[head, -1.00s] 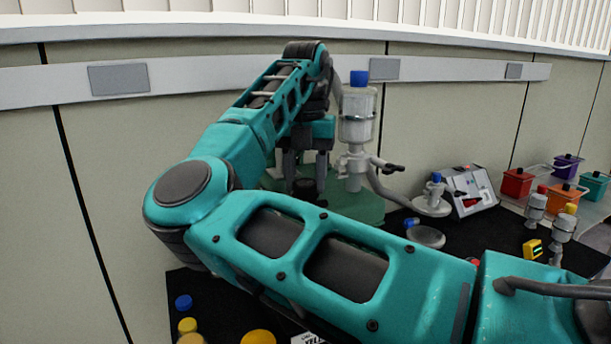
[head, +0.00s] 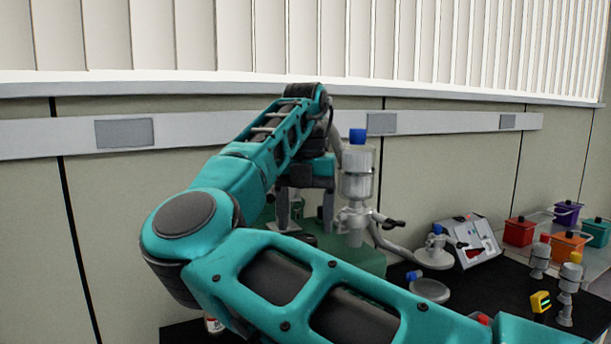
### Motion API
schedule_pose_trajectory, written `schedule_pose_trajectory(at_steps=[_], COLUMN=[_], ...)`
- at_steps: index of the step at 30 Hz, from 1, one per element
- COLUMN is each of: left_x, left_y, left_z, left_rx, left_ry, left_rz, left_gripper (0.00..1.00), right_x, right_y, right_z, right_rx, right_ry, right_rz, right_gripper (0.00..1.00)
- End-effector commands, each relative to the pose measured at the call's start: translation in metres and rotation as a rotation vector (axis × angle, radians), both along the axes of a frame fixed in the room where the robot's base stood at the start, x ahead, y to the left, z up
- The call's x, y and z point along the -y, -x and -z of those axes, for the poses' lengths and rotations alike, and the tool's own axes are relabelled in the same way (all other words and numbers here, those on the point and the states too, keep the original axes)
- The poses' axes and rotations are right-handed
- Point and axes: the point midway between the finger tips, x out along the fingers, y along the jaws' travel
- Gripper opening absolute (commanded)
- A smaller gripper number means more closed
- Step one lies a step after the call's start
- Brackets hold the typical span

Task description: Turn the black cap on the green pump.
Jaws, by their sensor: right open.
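The green pump (head: 367,262) stands on the black bench top, mostly hidden behind my right arm and gripper. My right gripper (head: 304,222) points down over the left part of the pump, with its two grey fingers apart. A dark round shape, perhaps the black cap, shows low near the fingers, partly hidden by my forearm; I cannot tell whether the fingers are around it or above it. My left gripper is not in view.
A grey control box (head: 464,241) and coloured crates (head: 520,231) are farther right. The wall is behind.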

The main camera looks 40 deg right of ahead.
Motion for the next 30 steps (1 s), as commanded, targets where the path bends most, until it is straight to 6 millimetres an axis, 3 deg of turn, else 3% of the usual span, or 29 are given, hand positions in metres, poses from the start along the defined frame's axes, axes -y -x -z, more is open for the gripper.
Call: schedule_pose_trajectory(at_steps=[7, 15, 30], left_x=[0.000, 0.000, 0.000], left_y=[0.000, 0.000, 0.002], left_z=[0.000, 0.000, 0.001], left_rx=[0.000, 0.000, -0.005], left_ry=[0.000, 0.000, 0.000], left_rz=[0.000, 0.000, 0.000], left_gripper=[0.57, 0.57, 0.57], right_x=[0.000, 0.000, 0.000], right_y=[0.000, 0.000, 0.000], right_z=[-0.052, -0.089, -0.098], right_rx=[0.006, 0.003, 0.001], right_ry=[0.000, -0.001, 0.000], right_rz=[-0.003, -0.002, -0.002], right_gripper=[0.71, 0.71, 0.71])
